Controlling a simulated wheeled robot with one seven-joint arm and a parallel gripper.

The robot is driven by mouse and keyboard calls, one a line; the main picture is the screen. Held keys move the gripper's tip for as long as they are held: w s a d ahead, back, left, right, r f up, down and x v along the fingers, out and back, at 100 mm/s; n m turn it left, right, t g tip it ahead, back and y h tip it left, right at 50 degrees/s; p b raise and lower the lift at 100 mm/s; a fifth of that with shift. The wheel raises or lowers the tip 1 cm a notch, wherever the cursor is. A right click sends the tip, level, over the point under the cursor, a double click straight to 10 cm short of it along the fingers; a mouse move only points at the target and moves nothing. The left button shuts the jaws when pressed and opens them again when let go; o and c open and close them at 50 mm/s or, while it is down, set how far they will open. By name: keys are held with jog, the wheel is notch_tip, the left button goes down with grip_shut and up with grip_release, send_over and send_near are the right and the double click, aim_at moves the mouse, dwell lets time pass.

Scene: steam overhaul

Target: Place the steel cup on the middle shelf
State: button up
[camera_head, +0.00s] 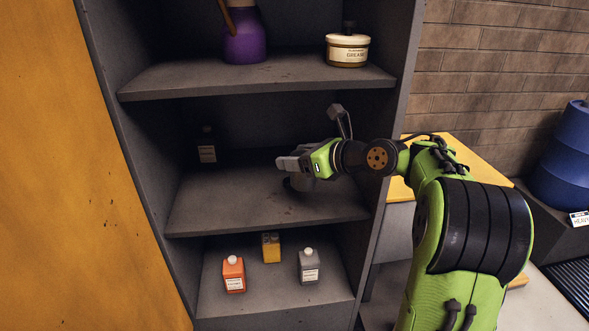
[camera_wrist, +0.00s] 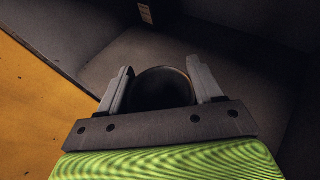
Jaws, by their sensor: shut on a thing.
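My gripper (camera_head: 288,163) reaches in over the middle shelf (camera_head: 215,212) from the right. The steel cup (camera_head: 300,182) shows as a dark round shape below the fingers, mostly hidden by my gripper. In the wrist view the cup (camera_wrist: 161,88) sits between the two fingers of my gripper (camera_wrist: 163,82), with its round rim and dark inside showing. The fingers are shut on it. The cup is at or just above the shelf surface; I cannot tell whether it touches.
A dark bottle (camera_head: 207,146) stands at the middle shelf's back left. Above are a purple container (camera_head: 245,42) and a grease tub (camera_head: 347,52). Below stand orange (camera_head: 233,275), yellow (camera_head: 270,248) and grey (camera_head: 308,267) containers. The middle shelf's left front is clear.

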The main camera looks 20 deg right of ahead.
jog(key=w+f, duration=0.1)
jog(key=f, duration=0.1)
jog(key=w+f, duration=0.1)
jog(key=f, duration=0.1)
jog(key=w+f+b, duration=0.1)
jog(key=w+f, duration=0.1)
jog(key=f, duration=0.1)
jog(key=shift+d, duration=0.3)
jog(key=shift+w+d, duration=0.1)
jog(key=o, duration=1.1)
jog(key=shift+f, duration=0.1)
